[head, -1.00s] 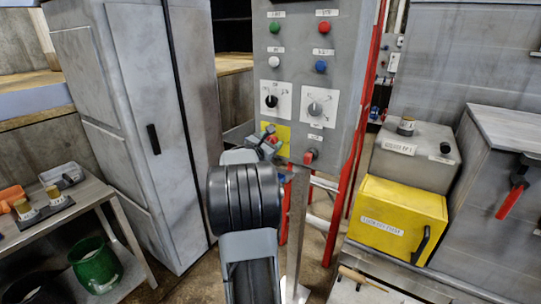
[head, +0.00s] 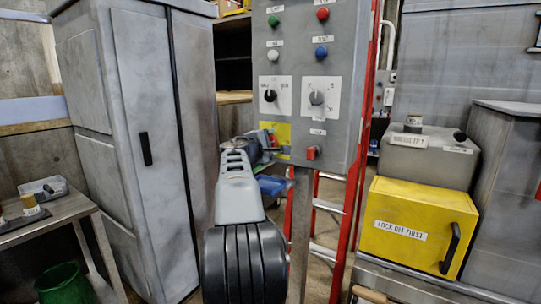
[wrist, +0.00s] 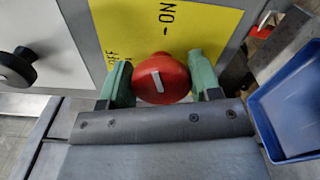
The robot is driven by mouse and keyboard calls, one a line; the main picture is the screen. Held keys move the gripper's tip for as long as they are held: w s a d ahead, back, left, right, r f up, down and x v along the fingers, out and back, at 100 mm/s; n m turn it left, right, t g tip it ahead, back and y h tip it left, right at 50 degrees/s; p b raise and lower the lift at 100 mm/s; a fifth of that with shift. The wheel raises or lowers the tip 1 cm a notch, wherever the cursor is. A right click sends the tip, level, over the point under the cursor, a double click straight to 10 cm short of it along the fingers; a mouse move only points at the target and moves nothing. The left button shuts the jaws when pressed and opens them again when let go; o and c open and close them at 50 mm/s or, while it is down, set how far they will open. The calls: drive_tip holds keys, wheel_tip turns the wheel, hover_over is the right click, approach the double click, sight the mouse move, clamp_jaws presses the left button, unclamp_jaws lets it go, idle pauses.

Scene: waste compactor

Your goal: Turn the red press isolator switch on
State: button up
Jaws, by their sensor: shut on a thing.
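The red isolator switch (wrist: 162,79) is a round red knob with a short white mark, in front of a yellow plate (wrist: 193,25) marked ON and OFF. The mark lies slanted, from upper left to lower right in the wrist view. My gripper (wrist: 158,82) has its two green fingers on either side of the knob, shut on it. In the head view the yellow plate (head: 283,131) is at the lower left of the grey control panel (head: 338,120), and my gripper (head: 268,142) is in front of it, hiding most of the knob.
A blue tray (wrist: 292,105) is close to the right of my gripper. A grey cabinet (head: 145,150) stands left, a yellow lock-off box (head: 415,225) right.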

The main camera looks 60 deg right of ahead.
drive_tip(key=shift+f+m+b, duration=0.15)
drive_tip(key=shift+m+b, duration=1.35)
drive_tip(key=o, duration=0.9)
drive_tip(key=shift+a, duration=0.1)
drive_tip(key=a+b, duration=0.1)
drive_tip(key=a, duration=1.2)
drive_tip(key=shift+a, duration=0.3)
